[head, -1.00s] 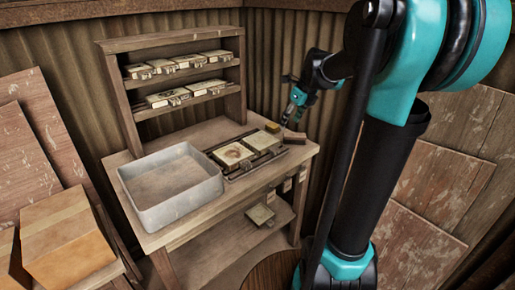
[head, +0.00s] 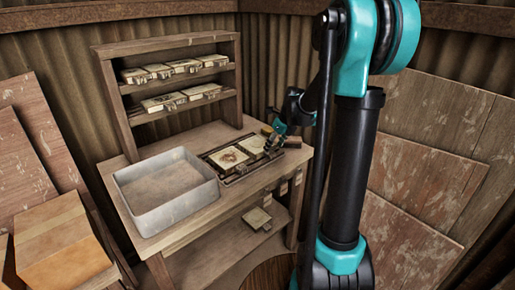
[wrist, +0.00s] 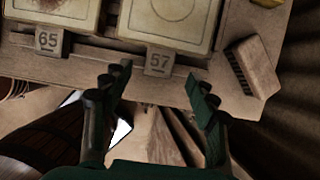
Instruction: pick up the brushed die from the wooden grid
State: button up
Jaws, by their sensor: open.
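Two pale square dies sit in the wooden grid (head: 238,177) on the bench. The left die (head: 229,159) has a brown stain on its face, and it also shows in the wrist view (wrist: 62,10) above a tag 65. The right die (head: 252,147) is plainer, with a faint ring in the wrist view (wrist: 165,20), above a tag 57. I cannot tell for sure which is the brushed one. My gripper (head: 272,143) is just right of the right die. In the wrist view my gripper (wrist: 160,85) is open and empty, its fingers below tag 57, apart from the dies.
A grey tray (head: 165,210) stands on the bench left of the grid. A wooden brush-like block (wrist: 252,68) lies right of the grid near the bench edge. A shelf (head: 185,88) with several dies stands at the back. A cardboard box (head: 60,243) sits at lower left.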

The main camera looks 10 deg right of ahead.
aim_at(271, 153)
jog(key=shift+x, duration=2.25)
jog(key=shift+w+a+r, duration=0.1)
jog(key=shift+c, duration=0.5)
grip_shut()
